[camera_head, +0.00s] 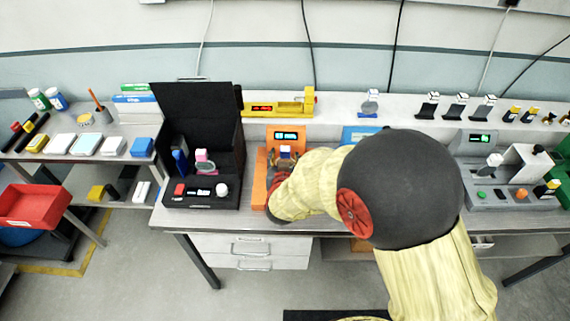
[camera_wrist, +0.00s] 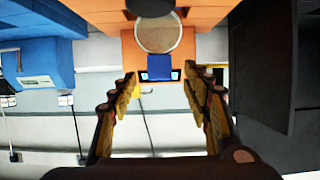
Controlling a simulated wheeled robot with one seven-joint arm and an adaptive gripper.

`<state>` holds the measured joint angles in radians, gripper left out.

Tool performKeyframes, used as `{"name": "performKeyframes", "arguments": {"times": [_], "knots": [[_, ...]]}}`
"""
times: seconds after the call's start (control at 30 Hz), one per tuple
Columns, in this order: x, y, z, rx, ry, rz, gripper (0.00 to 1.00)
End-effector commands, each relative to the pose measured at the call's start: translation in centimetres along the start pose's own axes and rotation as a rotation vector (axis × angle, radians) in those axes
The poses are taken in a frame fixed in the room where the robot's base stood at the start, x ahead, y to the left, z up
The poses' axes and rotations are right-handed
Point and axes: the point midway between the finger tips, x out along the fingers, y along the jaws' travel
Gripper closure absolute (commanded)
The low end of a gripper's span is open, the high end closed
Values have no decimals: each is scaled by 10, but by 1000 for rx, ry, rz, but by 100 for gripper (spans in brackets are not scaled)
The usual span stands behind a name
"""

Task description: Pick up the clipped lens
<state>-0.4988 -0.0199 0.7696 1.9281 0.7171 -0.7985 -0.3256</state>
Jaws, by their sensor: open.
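The clipped lens, a pale round disc (camera_wrist: 158,36) with a blue clip (camera_wrist: 158,63), stands at the orange station (camera_wrist: 198,16) in the wrist view. In the head view only its small white and blue top (camera_head: 285,150) shows, in front of the lit display of the orange station (camera_head: 288,133). My gripper (camera_wrist: 160,74) is open, with one finger on each side of the blue clip in the picture. I cannot tell whether the fingers touch it. In the head view my gripper (camera_head: 284,158) is partly hidden by my own arm.
An open black case (camera_head: 240,190) stands left of the orange station, holding a pink-topped lens (camera_head: 204,164). Another lens (camera_head: 370,104) stands on the back shelf. A blue station (camera_head: 352,133) is just right, partly behind my arm. A yellow device (camera_head: 275,108) lies behind.

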Motion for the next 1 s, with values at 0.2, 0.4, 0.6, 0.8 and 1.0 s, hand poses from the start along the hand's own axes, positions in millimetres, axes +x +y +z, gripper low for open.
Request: {"name": "performKeyframes", "arguments": {"times": [0.2,0.4,0.6,0.8,1.0], "knots": [[30,1,3,1,0,1,52],[50,0,1,1,0,0,52],[52,0,0,1,0,-1,52],[52,0,0,1,0,-1,59],[52,0,0,1,0,-1,70]]}}
